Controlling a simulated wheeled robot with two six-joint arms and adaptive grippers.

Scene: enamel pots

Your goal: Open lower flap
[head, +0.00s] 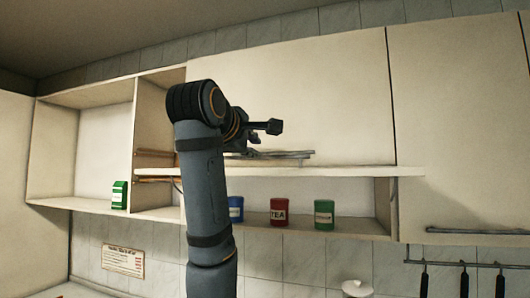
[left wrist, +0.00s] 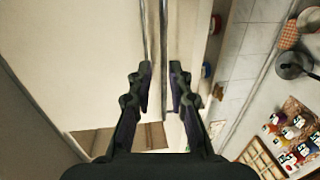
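The lower flap (head: 350,172) stands out from the cabinet roughly level, with its front edge toward me. The shelf space below it is exposed. Its bar handle (head: 290,155) lies just above the flap's edge. My left gripper (head: 265,131) is above the flap, close to the handle, and its arm hides part of the flap's left side. In the left wrist view the two fingers (left wrist: 163,78) are apart, with the rail-like handle (left wrist: 163,25) running ahead between them. I cannot tell whether they touch it. My right gripper is not in view.
Blue (head: 236,209), red TEA (head: 279,211) and green (head: 324,214) cans stand on the shelf below the flap. A green carton (head: 119,195) sits in the open left compartment. A closed door (head: 460,120) is at right. Utensils hang from a rail (head: 470,264) below.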

